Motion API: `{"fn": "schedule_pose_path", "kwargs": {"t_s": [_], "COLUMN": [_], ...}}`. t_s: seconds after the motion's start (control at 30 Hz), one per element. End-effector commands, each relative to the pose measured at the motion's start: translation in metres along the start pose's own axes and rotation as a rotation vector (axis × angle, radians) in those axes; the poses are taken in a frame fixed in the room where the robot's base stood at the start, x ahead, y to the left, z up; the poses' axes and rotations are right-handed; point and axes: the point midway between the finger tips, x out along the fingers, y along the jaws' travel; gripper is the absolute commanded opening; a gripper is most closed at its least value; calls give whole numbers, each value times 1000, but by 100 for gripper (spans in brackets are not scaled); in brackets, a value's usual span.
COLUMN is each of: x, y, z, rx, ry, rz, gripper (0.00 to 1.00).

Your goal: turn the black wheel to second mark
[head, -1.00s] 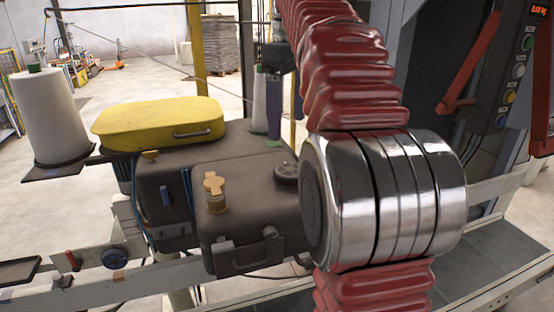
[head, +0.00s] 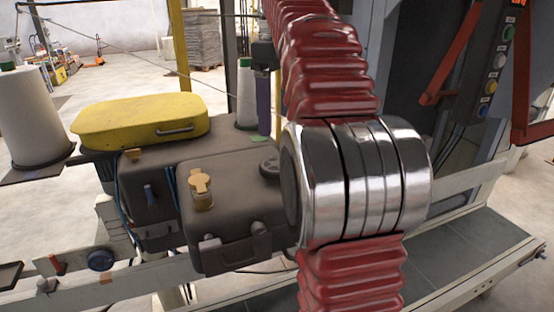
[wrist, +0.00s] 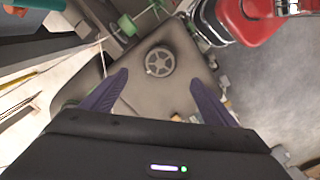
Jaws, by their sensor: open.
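The black wheel (wrist: 160,61) is a small, dark grey spoked handwheel on top of the dark machine housing (wrist: 183,85). In the head view the wheel (head: 269,165) shows beside my arm's shiny joint, partly covered by it. My gripper (wrist: 158,77) is open, its two purple fingers apart. In the wrist view the wheel lies ahead, between and just beyond the fingertips. I see no contact and nothing between the jaws. In the head view one purple finger (head: 263,105) shows behind the wheel. No marks around the wheel can be made out.
A yellow case (head: 140,124) lies on the machine behind the housing. A brass-coloured cap (head: 200,186) stands on the housing near the wheel. White thread cones (head: 33,117) stand at the left. A button panel (head: 495,70) is at the upper right. A pale rail (head: 130,285) runs along the front.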

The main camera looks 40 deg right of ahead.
Motion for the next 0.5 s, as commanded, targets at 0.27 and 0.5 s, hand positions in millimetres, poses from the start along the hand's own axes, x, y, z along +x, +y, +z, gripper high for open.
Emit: {"fn": "schedule_pose_path", "kwargs": {"t_s": [0.27,0.5], "x": [26,51], "y": [0,0], "z": [2,1], "rx": [2,2], "ry": [-2,-1], "rz": [-3,-2], "gripper": [80,80]}}
